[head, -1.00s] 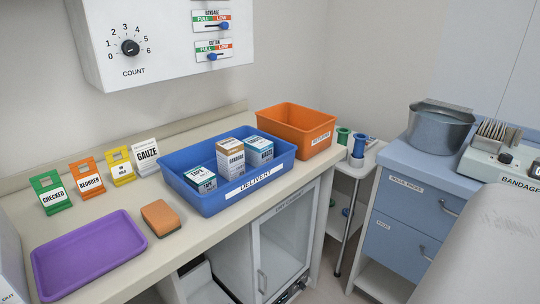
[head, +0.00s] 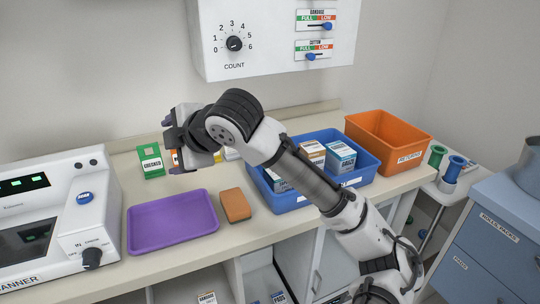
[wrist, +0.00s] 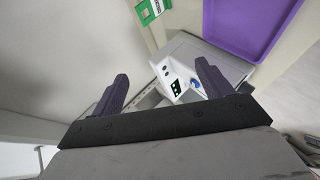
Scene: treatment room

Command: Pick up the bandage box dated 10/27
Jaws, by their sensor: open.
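The blue bin (head: 369,176) on the counter holds several small boxes. A white box with a brown top (head: 311,151) stands in it, beside a white and blue box (head: 341,156). Another box (head: 277,181) at the bin's left is partly hidden by my arm. No date is readable, so I cannot tell which box is dated 10/27. My gripper (head: 171,144) is open, to the left of the bin and above the counter's back. In the wrist view my gripper (wrist: 162,72) has nothing between its fingers.
A purple tray (head: 172,223) and a brown block (head: 235,205) lie in front of the bin's left. A scanner (head: 50,215) stands at far left, a green tag (head: 151,163) at the back. An orange bin (head: 388,143) stands at right. A wall panel (head: 270,45) hangs above.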

